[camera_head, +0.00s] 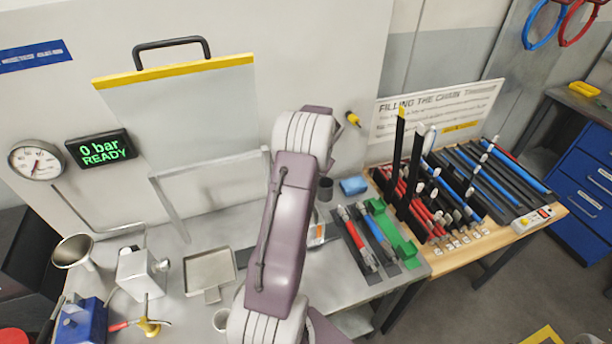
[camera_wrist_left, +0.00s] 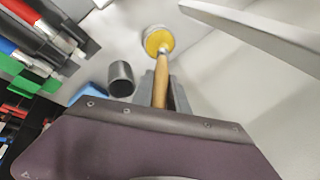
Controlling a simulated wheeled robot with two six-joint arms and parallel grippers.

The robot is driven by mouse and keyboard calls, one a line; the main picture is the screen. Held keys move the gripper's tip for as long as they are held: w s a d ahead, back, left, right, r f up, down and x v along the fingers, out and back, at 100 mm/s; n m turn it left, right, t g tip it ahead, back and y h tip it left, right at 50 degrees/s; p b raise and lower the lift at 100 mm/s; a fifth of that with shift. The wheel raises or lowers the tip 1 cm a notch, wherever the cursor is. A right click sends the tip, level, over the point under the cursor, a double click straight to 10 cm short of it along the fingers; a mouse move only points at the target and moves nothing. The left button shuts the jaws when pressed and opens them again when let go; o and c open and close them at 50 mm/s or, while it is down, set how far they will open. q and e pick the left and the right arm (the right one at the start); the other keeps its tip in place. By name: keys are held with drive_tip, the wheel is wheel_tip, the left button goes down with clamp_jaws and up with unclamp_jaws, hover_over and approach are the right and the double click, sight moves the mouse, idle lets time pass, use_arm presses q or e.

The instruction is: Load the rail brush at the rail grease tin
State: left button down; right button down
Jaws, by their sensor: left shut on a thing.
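In the left wrist view, my left gripper (camera_wrist_left: 172,95) is shut on the wooden handle of the rail brush (camera_wrist_left: 161,80). The brush's pale far end meets a small round tin (camera_wrist_left: 148,32) with yellow grease inside, which looks like the rail grease tin. The bristles are not clear, so I cannot tell whether they are in the grease or just above it. In the head view my left arm hides the gripper, the brush and the tin. My right gripper is in neither view.
A dark cup (camera_head: 325,188) and a blue block (camera_head: 353,186) stand close by on the grey bench. Red and blue tools (camera_head: 358,240) lie to the right, beside green holders (camera_head: 395,235). A metal tray (camera_head: 210,272) and a funnel (camera_head: 75,252) are at left.

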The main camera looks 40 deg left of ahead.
use_arm(q)
wheel_tip(320, 180, up, 7)
drive_tip(key=p, duration=0.4)
drive_tip(key=shift+f+p, duration=0.15)
drive_tip(key=shift+p, duration=0.25)
drive_tip(key=shift+f, duration=0.1)
